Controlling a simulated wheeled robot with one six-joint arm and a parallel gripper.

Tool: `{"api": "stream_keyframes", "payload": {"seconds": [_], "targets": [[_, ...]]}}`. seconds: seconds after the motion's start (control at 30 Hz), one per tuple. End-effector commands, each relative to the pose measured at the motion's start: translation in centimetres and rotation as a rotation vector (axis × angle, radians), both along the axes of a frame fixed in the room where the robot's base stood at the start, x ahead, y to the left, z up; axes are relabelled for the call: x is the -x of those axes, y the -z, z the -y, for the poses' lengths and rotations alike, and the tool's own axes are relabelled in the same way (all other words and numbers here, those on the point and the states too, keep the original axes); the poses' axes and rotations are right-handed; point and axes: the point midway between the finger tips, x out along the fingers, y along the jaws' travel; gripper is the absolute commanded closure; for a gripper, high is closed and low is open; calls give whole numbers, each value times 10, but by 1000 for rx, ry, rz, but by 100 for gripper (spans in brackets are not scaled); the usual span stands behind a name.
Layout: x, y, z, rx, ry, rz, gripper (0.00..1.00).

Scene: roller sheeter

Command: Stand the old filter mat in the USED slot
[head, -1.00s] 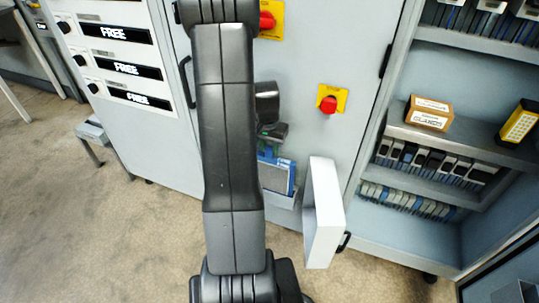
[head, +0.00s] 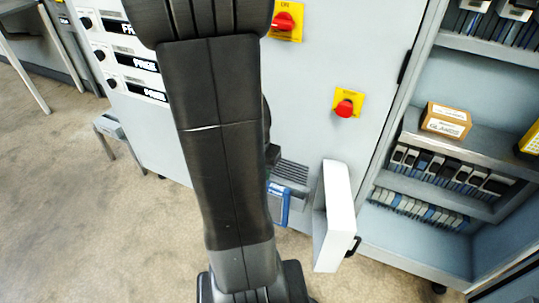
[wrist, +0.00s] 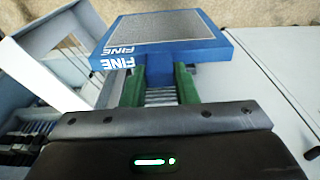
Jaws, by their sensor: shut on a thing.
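The filter mat (wrist: 172,32) is a blue frame marked FINE around a grey pad. In the wrist view my gripper (wrist: 160,75) has its two green fingers closed on the mat's near edge. In the head view the mat (head: 278,203) hangs in front of the cabinet's lower part, partly behind my arm. My gripper is mostly hidden there by the arm. No slot marked USED can be made out in either view.
To the right, shelves hold a cardboard box (head: 446,121) and several modules. A small grey stand (head: 112,128) is at left. Carpet (head: 100,230) is clear in front.

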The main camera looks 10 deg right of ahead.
Motion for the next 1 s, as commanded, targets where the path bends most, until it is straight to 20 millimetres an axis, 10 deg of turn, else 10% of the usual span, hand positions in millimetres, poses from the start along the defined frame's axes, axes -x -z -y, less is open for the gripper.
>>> {"api": "stream_keyframes", "payload": {"seconds": [1.0], "targets": [[15,-51,-10,0,0,1,100]]}}
